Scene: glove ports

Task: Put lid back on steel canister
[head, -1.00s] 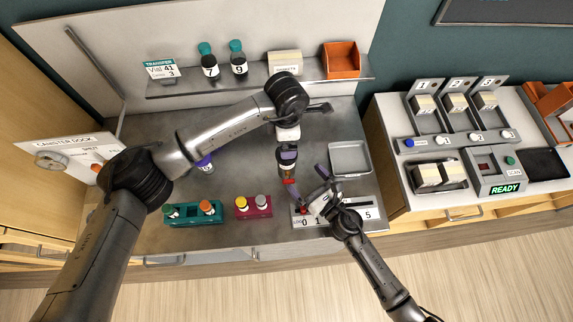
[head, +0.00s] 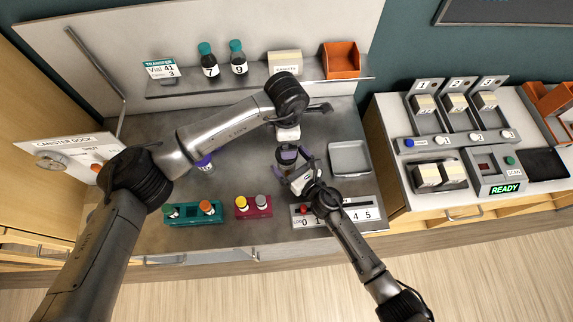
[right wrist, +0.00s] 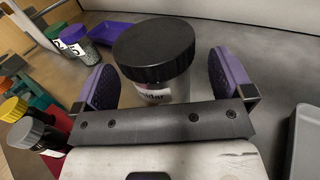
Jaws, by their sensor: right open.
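A jar with a broad black lid (right wrist: 154,48) stands upright between my right gripper's purple finger pads (right wrist: 168,84) in the right wrist view. Gaps show on both sides, so the gripper is open around it. Its body is shiny with a white, partly hidden label; I cannot tell whether it is the steel canister. In the head view my right gripper (head: 293,158) is at this jar, which is mostly hidden. My left gripper's white hand (head: 288,132) is just beyond, its fingers unclear. No loose lid can be made out. A canister dock panel (head: 62,150) stands at left.
A teal rack (head: 190,220) and a magenta rack (head: 258,213) hold vials at the front. A grey tray (head: 350,158) lies right of my right gripper. A numbered panel (head: 360,214) is at the front edge. A shelf (head: 210,85) carries bottles and an orange bin (head: 341,60).

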